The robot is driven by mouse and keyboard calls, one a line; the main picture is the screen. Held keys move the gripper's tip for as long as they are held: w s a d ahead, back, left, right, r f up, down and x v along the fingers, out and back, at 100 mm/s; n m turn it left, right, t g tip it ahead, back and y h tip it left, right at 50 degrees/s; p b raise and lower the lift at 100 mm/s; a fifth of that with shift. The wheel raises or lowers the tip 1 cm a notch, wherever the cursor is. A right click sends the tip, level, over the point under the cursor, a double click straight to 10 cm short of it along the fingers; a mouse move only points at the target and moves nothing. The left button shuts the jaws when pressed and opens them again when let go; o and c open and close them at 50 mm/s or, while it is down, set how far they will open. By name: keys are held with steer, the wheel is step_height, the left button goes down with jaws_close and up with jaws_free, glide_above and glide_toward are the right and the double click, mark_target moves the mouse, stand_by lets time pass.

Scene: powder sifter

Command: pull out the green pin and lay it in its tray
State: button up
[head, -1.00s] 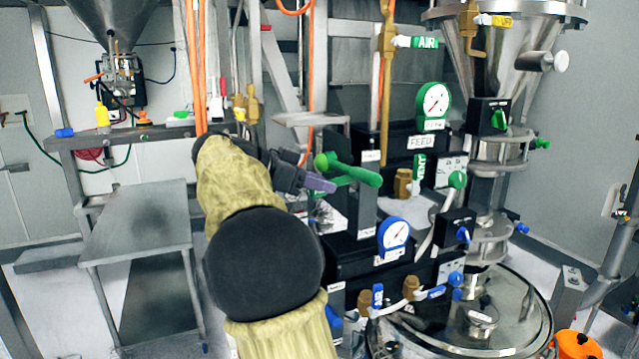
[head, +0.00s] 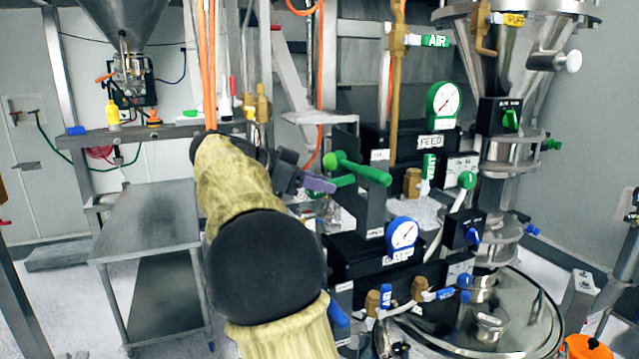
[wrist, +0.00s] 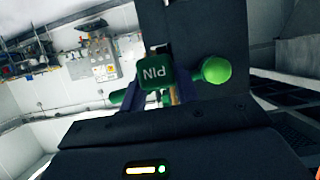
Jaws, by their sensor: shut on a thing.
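The green pin (wrist: 155,73) shows in the wrist view as a block lettered "PIN", upside down, between my gripper's (wrist: 157,98) dark purple fingers. My gripper is shut on it. A green bar with a round knob (wrist: 215,70) lies across behind the block. In the head view the green bar (head: 365,172) sits at the top of a dark upright bracket (head: 376,207), just right of my gripper (head: 322,184). I cannot tell whether bar and pin are one piece, nor how deep the pin sits. I cannot pick out the pin's tray.
Black boxes with a green gauge (head: 443,104) and a blue gauge (head: 403,234) stand close right of my gripper. The steel sifter column (head: 505,190) is further right. A bare steel table (head: 150,212) stands at left, below a bench (head: 150,135) with small items.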

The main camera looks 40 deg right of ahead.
steer(key=shift+w+a+b, duration=0.15)
steer(key=shift+w+a, duration=0.05)
steer(key=shift+a, duration=0.7)
steer(key=shift+w+a+b, duration=0.15)
steer(key=shift+w+a, duration=0.05)
steer(key=shift+a, duration=0.65)
stand_by(0.3)
steer(key=a, duration=0.2)
steer(key=shift+w+a, duration=0.2)
steer(key=shift+a, duration=0.1)
steer(key=a, duration=0.1)
steer(key=w+a, duration=0.1)
steer(key=a, duration=0.1)
stand_by(0.6)
steer(key=w+a+p, duration=0.1)
steer(key=a, duration=0.6)
steer(key=shift+w, duration=0.3)
stand_by(0.9)
steer(key=shift+r, duration=0.1)
step_height(320, 180, up, 18)
steer(key=p, duration=1.4)
stand_by(1.9)
